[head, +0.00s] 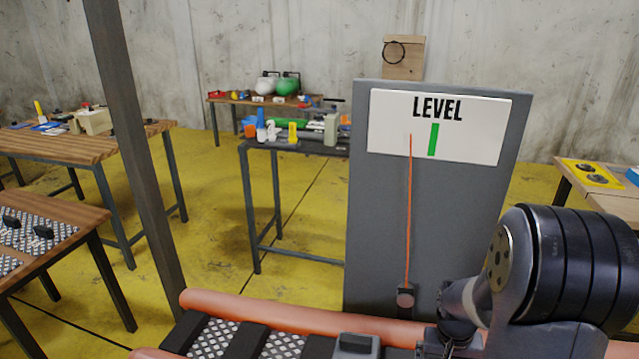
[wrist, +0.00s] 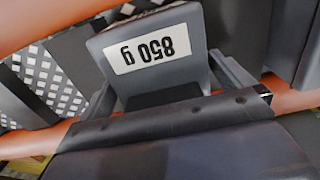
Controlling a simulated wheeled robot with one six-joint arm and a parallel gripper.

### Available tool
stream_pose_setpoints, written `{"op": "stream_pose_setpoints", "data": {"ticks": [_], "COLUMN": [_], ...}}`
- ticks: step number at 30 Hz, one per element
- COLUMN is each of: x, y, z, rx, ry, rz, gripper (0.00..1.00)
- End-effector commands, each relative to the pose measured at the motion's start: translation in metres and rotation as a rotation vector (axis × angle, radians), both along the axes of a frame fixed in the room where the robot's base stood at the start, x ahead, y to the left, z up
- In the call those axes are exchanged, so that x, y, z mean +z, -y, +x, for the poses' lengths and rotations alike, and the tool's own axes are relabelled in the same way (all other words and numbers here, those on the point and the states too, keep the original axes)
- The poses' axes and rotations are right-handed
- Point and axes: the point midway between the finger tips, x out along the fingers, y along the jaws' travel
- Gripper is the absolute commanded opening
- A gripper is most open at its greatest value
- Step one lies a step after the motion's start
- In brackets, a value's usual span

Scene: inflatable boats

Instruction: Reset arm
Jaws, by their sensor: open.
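My arm reaches in from the right in the head view, over an orange inflatable boat (head: 265,312) with a chequered floor and dark slats. In the wrist view my gripper (wrist: 165,90) is open, with a grey finger on either side of a grey weight (wrist: 195,55) labelled "850 g", seen upside down. I cannot tell whether the fingers touch it. A grey block (head: 357,344), likely this weight, shows at the bottom edge of the head view. My gripper's tips are not clear there.
A grey panel (head: 420,220) marked "LEVEL" stands behind the boat. Its red needle (head: 409,210) points left of the green mark (head: 433,140). A dark post (head: 130,130) rises at left. Wooden tables (head: 75,140) and a metal-legged bench (head: 300,145) stand beyond on yellow floor.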

Motion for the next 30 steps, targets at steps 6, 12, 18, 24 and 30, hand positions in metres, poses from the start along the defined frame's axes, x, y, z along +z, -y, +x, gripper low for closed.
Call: {"op": "stream_pose_setpoints", "data": {"ticks": [6, 12, 18, 24, 30], "x": [0.040, 0.066, 0.092, 0.117, 0.115], "y": [-0.003, -0.006, -0.008, -0.011, -0.035], "z": [0.002, 0.003, 0.004, 0.005, 0.037], "rx": [0.000, 0.000, 0.000, 0.001, 0.073], "ry": [0.005, 0.005, 0.005, 0.005, 0.008], "rz": [0.000, 0.000, 0.000, 0.000, 0.025], "gripper": [1.00, 1.00, 1.00, 1.00, 1.00]}}
